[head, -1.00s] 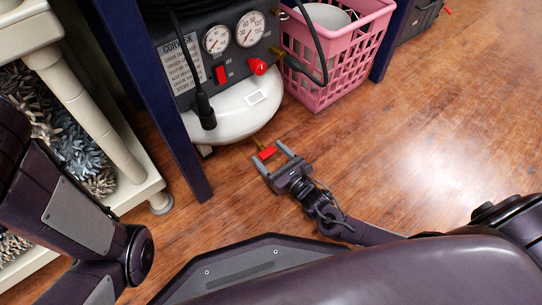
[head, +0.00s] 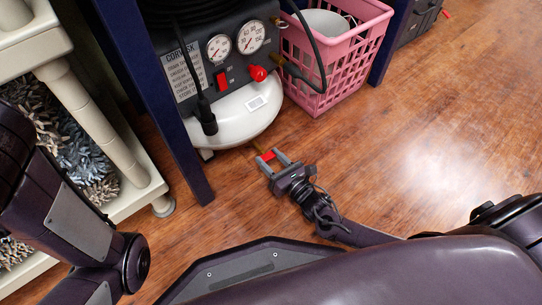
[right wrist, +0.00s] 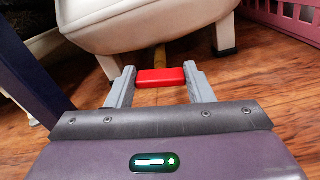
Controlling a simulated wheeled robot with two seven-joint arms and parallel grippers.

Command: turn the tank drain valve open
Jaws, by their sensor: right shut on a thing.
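The tank drain valve shows as a red handle (head: 268,156) on a brass stem, low at the front of the white compressor tank (head: 232,122). My right gripper (head: 271,158) is shut on the red handle, with one finger at each end of it. In the right wrist view the red handle (right wrist: 161,78) lies crosswise between the grey fingers, and the brass stem (right wrist: 160,56) runs back beneath the tank. Of my left arm only links show at the left of the head view; its gripper is out of the picture.
The compressor panel has two gauges (head: 235,43) and a red knob (head: 258,73). A dark blue post (head: 160,110) stands left of the tank. A pink basket (head: 322,75) stands right of it. A cream shelf (head: 90,120) is at the left. The wooden floor on the right is clear.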

